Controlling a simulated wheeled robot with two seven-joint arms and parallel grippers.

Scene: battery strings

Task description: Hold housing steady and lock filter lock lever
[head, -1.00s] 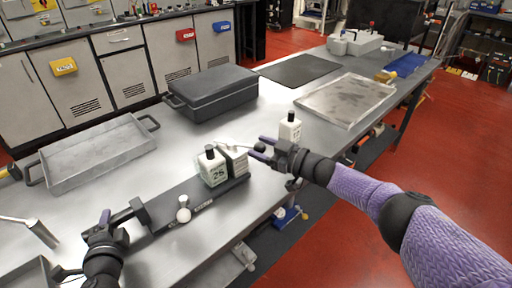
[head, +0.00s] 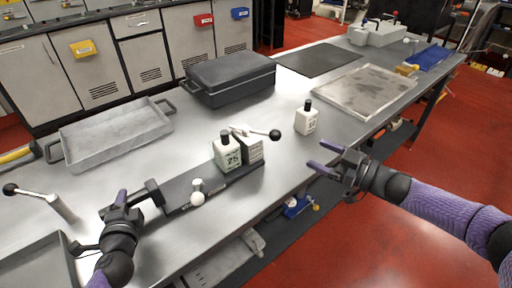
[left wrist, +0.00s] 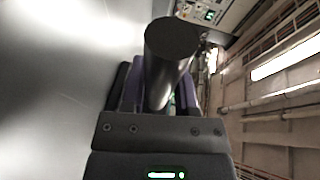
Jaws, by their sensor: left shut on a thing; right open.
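The housing is a long dark base (head: 217,190) on the steel table. A white block marked 25 (head: 228,156) with a black cap and a second pale block (head: 253,150) stand at its right end. The filter lock lever (head: 273,134), with a pale arm and black ball, lies over the second block and points right. My left gripper (head: 121,198) is shut on the dark handle at the housing's left end; the left wrist view shows a dark round bar (left wrist: 172,60) at its fingers. My right gripper (head: 325,159) is open and empty, right of the lever and apart from it.
A white ball knob (head: 197,199) is at the housing's front. A second black-ball lever (head: 32,194) is at far left. Trays (head: 120,142) and a grey case (head: 230,90) stand behind.

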